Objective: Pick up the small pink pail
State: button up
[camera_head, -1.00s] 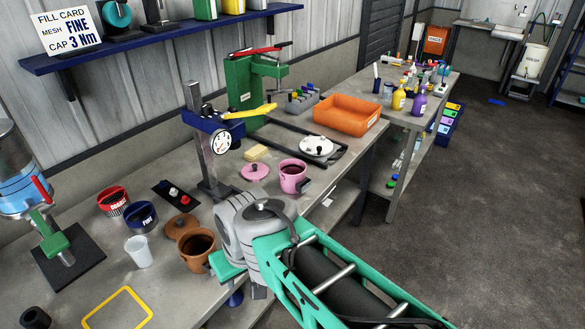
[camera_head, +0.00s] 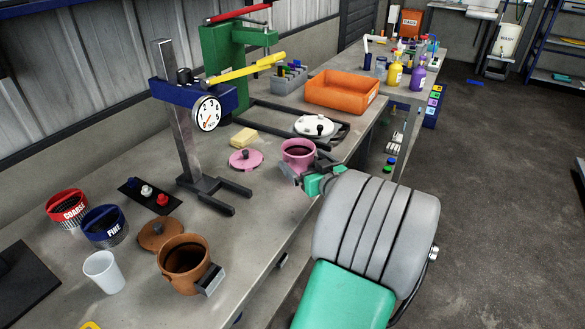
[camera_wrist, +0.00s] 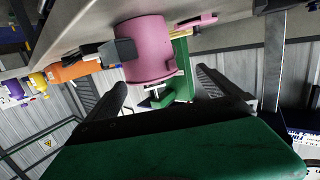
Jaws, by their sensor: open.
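The small pink pail (camera_head: 297,151) stands upright on the grey bench near its front edge, open at the top with dark contents. A dark grey block-like handle (camera_wrist: 122,50) sticks out from its side in the wrist view. My gripper (camera_head: 303,172) is at the pail's near side, low by the bench edge; my arm partly hides it. In the wrist view, which is upside down, my gripper (camera_wrist: 161,82) is open, its two dark fingers apart. The pail (camera_wrist: 149,48) shows beyond the fingertips, roughly between them. I cannot tell whether a finger touches it.
A pink lid (camera_head: 246,159) and yellow block (camera_head: 243,137) lie left of the pail. A white-lidded round plate (camera_head: 314,126) and orange tray (camera_head: 343,92) are behind it. A gauge stand (camera_head: 183,120) stands left. A brown pot (camera_head: 184,265) stands nearer, at the edge.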

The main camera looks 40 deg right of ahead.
aim_at(300, 157)
jog(key=x, duration=0.6)
jog(key=shift+d+f, duration=0.15)
jog(key=shift+s, duration=0.1)
jog(key=c, duration=1.2)
